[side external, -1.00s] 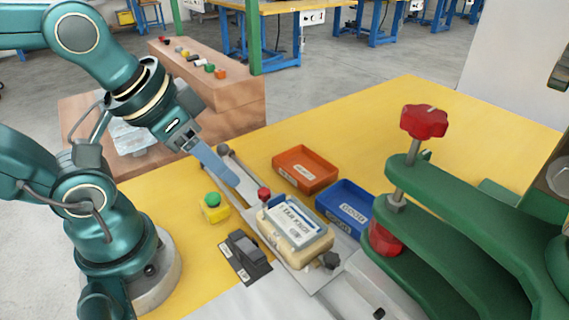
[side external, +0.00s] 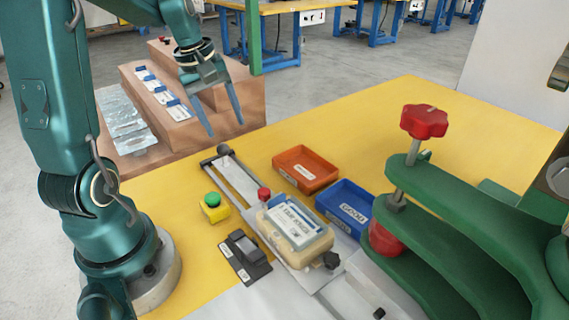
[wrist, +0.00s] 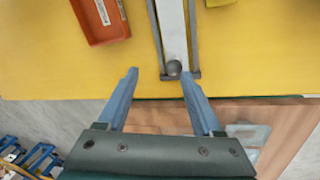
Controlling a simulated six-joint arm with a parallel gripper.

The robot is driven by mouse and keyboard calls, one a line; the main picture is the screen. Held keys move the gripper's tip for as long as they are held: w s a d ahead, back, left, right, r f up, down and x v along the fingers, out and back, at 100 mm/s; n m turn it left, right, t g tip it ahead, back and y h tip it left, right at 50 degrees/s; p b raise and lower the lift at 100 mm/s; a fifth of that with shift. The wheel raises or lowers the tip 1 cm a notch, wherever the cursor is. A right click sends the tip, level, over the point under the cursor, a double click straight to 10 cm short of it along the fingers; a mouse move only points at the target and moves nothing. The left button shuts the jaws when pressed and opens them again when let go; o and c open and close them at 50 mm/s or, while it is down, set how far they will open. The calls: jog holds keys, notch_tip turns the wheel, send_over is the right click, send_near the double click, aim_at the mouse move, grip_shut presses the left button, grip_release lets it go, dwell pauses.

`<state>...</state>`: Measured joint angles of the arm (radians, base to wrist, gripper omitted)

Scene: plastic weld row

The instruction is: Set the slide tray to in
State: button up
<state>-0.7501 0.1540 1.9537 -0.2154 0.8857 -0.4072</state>
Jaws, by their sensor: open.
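The rail track (side external: 240,180) runs back to a dark round end piece (side external: 223,150). My gripper (side external: 225,128) is open and empty, fingers pointing down, above and beyond that far end.
An orange bin (side external: 305,168) and a blue bin (side external: 344,205) stand right of the track. A yellow box with a green button (side external: 213,208) and a black switch block (side external: 244,258) stand left. A green clamp (side external: 450,215) fills the right. Brown steps (side external: 240,100) stand behind.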

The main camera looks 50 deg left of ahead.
aim_at(220, 145)
jog(key=shift+s+a+f+n, duration=0.6)
jog(key=shift+s+a+f, duration=0.1)
jog(key=shift+a+f, duration=0.3)
jog(key=shift+x, duration=2.45)
jog(key=shift+s, duration=0.15)
grip_shut()
